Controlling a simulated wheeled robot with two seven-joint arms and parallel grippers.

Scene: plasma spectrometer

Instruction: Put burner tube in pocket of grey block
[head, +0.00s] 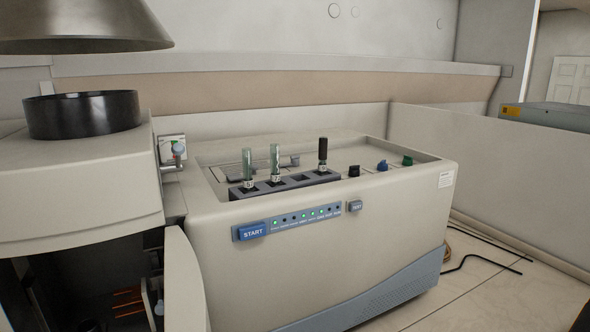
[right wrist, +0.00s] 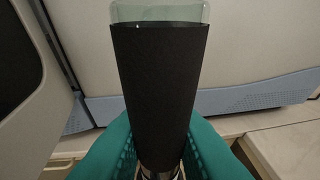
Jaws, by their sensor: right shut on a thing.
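In the right wrist view my right gripper (right wrist: 158,148), with teal ribbed fingers, is shut on a burner tube (right wrist: 153,80). The tube has a wide black sleeve, a clear greenish glass end above it and a shiny metal part low between the fingers. The grey block (head: 262,191) lies on top of the beige instrument in the head view. Two clear greenish tubes, the left one (head: 247,167) and the middle one (head: 275,162), and a black-topped tube (head: 322,154) stand upright in it. A dark, empty-looking pocket (head: 301,178) shows between the middle and black-topped tubes. My left gripper is in neither view.
The beige instrument (head: 330,240) has a blue START button (head: 252,231) and indicator lights on its front. Black, blue and green knobs (head: 382,165) stand right of the block. A black ring (head: 83,114) sits at left under a metal hood (head: 80,25). Cables (head: 480,256) lie at right.

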